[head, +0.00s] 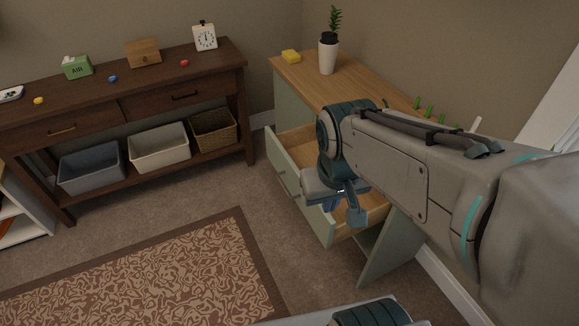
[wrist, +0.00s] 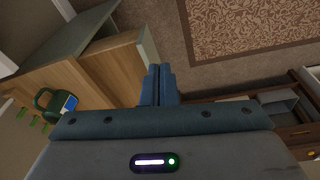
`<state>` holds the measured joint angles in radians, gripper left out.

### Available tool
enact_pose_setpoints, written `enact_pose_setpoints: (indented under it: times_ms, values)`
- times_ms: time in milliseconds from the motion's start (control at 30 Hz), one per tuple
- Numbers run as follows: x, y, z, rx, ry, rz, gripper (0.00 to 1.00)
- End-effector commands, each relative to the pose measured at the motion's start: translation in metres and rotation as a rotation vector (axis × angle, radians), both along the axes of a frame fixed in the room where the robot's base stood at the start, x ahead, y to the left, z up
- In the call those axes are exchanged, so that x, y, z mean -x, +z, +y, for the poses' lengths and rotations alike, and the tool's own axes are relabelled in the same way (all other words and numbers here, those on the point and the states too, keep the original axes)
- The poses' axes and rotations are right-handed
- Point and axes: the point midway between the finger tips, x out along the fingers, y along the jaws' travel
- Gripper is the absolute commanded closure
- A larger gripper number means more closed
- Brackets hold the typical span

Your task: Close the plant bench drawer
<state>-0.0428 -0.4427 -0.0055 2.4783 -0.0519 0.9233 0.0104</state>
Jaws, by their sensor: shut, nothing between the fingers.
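The plant bench (head: 310,80) has a wooden top and grey-green sides. Its drawer (head: 283,170) is pulled open, with its grey-green front standing out from the bench and a handle on its outer face. Wood of the drawer's inside shows on both sides of my wrist. In the wrist view my gripper's fingers (wrist: 158,72) are together and empty, close to the drawer front (wrist: 148,46). I cannot tell whether they touch it.
A potted plant (head: 328,54) and a yellow block (head: 291,56) stand on the bench top. Green sprouts (head: 429,111) line its right side. A dark console table (head: 120,100) with bins stands left. Carpet and a patterned rug (head: 150,275) leave free floor before the drawer.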

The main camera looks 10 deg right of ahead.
Motion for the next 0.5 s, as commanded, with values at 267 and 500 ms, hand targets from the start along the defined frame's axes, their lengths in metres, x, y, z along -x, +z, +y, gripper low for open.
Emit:
enact_pose_setpoints:
  times_ms: [267,500]
  values:
    - [-0.022,-0.077,0.002,0.231,0.319,0.302,1.0]
    - [-0.051,-0.133,0.007,0.48,0.598,0.554,1.0]
